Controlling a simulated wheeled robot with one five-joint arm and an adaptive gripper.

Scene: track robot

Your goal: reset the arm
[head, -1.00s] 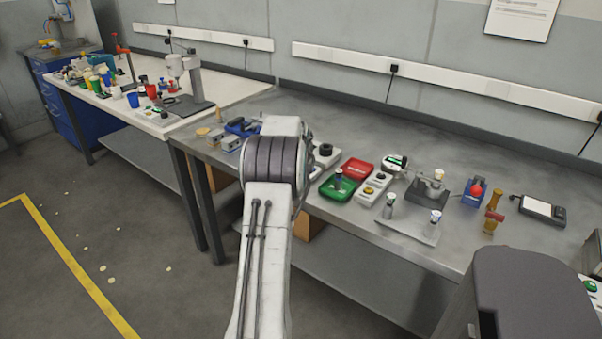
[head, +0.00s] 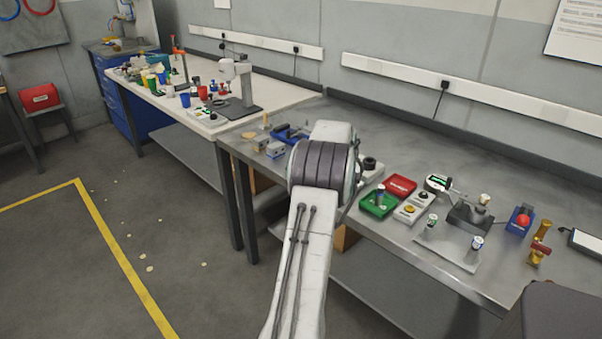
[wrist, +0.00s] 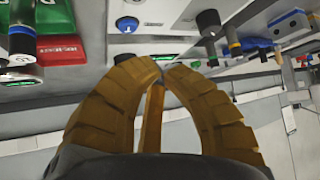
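My arm (head: 305,250) reaches forward from the bottom of the head view, over the front edge of the grey bench (head: 400,262). Its thick ribbed joint hides my gripper in that view. In the wrist view my gripper (wrist: 161,66) shows as curved brown fingers whose tips come together, with a narrow brown piece between them. I see nothing held. Beyond the fingers, the wrist view shows a red tray (wrist: 58,48), a blue button (wrist: 127,24) and dark cylinders on the bench. The view is tilted, so exact distances are unclear.
In the head view, a green tray (head: 378,204), a red tray (head: 401,186), a gauge stand (head: 470,215) and a brass piece (head: 540,245) stand right of my arm. A white-topped bench (head: 270,98) with many items is behind left. Floor beyond the yellow line (head: 120,255) is clear.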

